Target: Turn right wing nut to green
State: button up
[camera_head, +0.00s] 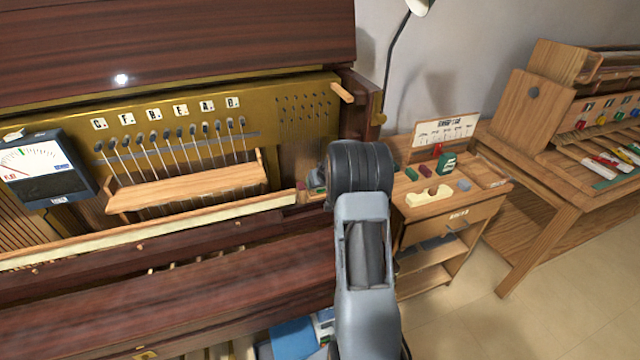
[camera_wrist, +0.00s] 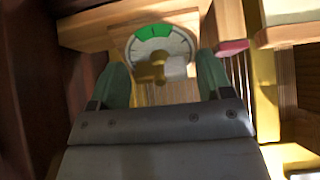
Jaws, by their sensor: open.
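In the wrist view a round pale dial (camera_wrist: 186,48) with a green sector (camera_wrist: 152,32) at its top is set on a wooden board. A brass wing nut (camera_wrist: 150,73) sits at the dial's lower middle, with a pale, blurred wing or block (camera_wrist: 177,68) on its right side. My gripper (camera_wrist: 163,74) is open, with one green finger on each side of the wing nut and visible gaps between. I cannot tell whether the nut points at any sector. In the head view my arm hides the gripper, and I cannot make out the dial.
A red-pink block (camera_wrist: 232,47) lies just right of the right finger. The piano (camera_head: 180,40) fills the left, with a meter (camera_head: 40,165) at its left. A small wooden stand (camera_head: 450,212) and a workbench (camera_head: 545,185) stand right. Open floor (camera_head: 470,310) lies at lower right.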

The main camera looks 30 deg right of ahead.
jog(key=shift+w+f, duration=0.35)
jog(key=shift+f, duration=0.1)
jog(key=shift+r, duration=0.1)
jog(key=shift+s+r+b, duration=0.35)
jog(key=shift+s+r, duration=0.05)
jog(key=shift+r, duration=0.05)
dwell(0.3)
jog(key=c, duration=0.7)
jog(key=shift+f, duration=0.1)
